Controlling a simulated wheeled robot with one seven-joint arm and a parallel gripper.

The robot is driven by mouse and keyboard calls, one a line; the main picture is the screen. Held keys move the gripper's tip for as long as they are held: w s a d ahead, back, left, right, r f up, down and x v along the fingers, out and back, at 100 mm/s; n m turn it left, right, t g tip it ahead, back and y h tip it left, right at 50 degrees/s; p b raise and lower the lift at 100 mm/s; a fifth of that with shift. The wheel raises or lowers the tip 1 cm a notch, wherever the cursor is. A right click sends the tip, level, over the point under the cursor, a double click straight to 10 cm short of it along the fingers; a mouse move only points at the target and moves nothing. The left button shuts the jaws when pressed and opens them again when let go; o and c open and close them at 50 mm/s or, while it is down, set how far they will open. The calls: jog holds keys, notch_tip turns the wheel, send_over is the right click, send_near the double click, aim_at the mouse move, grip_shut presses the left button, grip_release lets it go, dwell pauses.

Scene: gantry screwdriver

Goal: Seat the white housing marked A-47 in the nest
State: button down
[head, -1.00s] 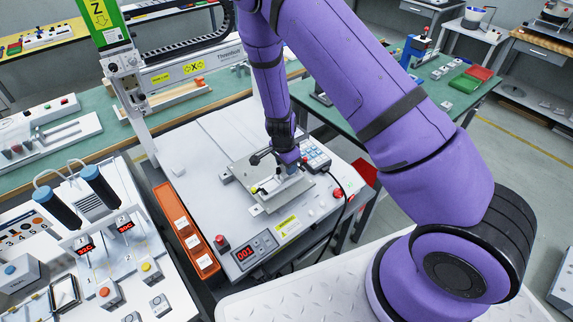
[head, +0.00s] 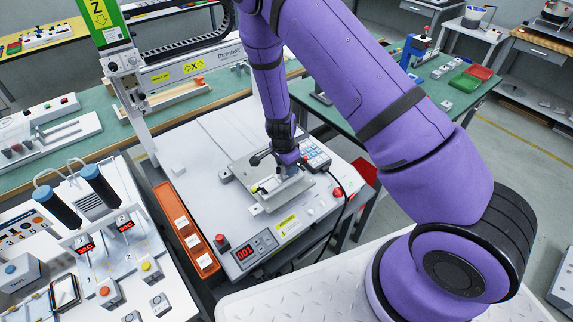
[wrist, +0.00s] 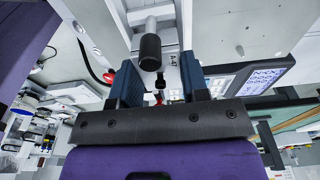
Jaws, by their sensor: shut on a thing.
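My gripper (head: 289,172) points down over the metal fixture plate (head: 243,168) on the white machine bed, where the nest is. In the wrist view my gripper (wrist: 160,88) has its two dark blue fingers closed on the sides of the white housing (wrist: 173,75). Part of the A-47 mark shows on its face. The housing is low at the plate, mostly hidden by the fingers in the head view. I cannot tell whether it rests fully in the nest.
A clamp with a black tip (wrist: 150,52) stands close by the housing. A keypad (head: 315,155) and a red button (head: 338,193) are right of the plate. An orange bin tray (head: 168,200) lies left. A gantry post (head: 135,115) rises behind left.

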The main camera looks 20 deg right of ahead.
aim_at(284, 168)
jog(key=shift+f, duration=0.6)
dwell(0.3)
jog(key=c, duration=0.5)
grip_release()
jog(key=shift+c, duration=0.2)
notch_tip(284, 168, up, 11)
jog(key=a, duration=0.1)
jog(key=shift+s, duration=0.15)
jog(key=shift+f, duration=0.1)
